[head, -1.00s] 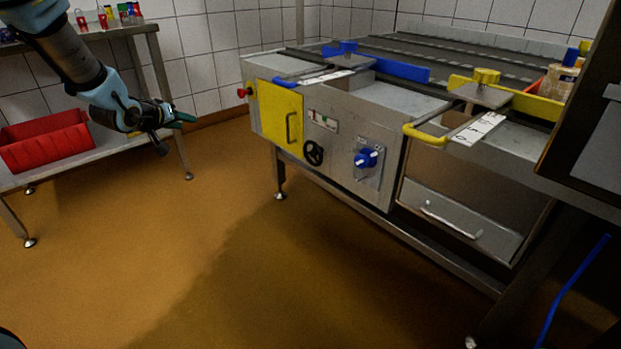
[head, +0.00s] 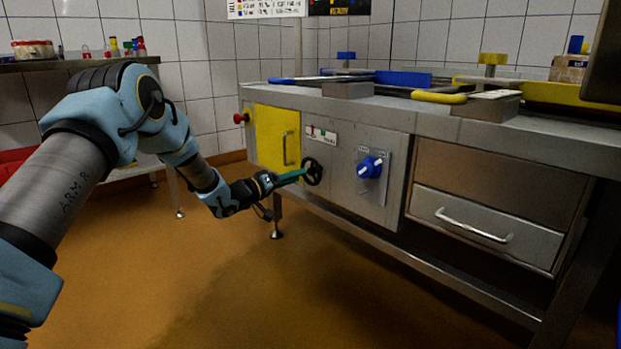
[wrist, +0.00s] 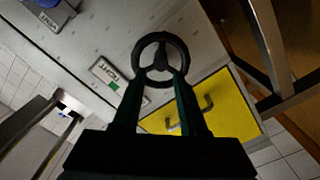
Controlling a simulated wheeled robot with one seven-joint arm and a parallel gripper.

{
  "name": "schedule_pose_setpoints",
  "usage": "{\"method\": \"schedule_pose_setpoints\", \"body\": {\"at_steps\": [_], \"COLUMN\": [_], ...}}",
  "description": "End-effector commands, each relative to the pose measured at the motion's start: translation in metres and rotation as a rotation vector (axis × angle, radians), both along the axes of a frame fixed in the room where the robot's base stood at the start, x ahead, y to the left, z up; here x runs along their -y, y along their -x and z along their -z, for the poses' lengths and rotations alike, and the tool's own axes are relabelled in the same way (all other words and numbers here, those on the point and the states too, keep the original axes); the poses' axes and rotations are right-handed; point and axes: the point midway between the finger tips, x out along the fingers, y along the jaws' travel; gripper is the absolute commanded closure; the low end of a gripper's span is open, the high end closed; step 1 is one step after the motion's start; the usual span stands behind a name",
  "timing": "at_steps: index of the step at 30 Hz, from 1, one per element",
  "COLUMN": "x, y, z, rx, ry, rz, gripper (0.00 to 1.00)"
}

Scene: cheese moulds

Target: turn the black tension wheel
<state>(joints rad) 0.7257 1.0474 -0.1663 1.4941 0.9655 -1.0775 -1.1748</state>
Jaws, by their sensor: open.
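The black tension wheel (head: 312,171) is a spoked handwheel on the grey front panel of the steel machine. It stands between the yellow door and the blue knob. In the wrist view the wheel (wrist: 160,59) lies straight ahead, at the tips of my gripper's fingers. My gripper (head: 300,173) has long green fingers and reaches the wheel from the left. The gripper (wrist: 156,80) is open, with one finger toward each side of the wheel's lower rim. I cannot tell whether the fingers touch the rim.
The yellow door (head: 277,139) with a handle is left of the wheel. A blue rotary knob (head: 370,167) is close on the right. A red button (head: 239,118) sits at the machine's left corner. A drawer (head: 482,228) is farther right. The floor in front is clear.

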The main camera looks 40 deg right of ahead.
Motion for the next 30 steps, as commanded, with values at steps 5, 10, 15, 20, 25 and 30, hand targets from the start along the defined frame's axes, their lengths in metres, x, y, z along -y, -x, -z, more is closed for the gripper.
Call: {"method": "schedule_pose_setpoints", "body": {"at_steps": [5, 10, 15, 20, 25, 30], "x": [0.034, 0.055, 0.063, 0.064, 0.064, 0.064], "y": [0.003, 0.003, 0.003, 0.003, 0.003, 0.003], "z": [0.004, 0.002, 0.001, 0.0, 0.0, 0.0], "rx": [0.003, 0.002, 0.001, 0.001, 0.001, 0.001], "ry": [0.0, 0.0, -0.001, -0.001, -0.001, -0.001], "rz": [0.001, 0.0, -0.001, -0.002, -0.002, -0.002], "gripper": [0.58, 0.58, 0.58, 0.58, 0.66, 0.85]}}
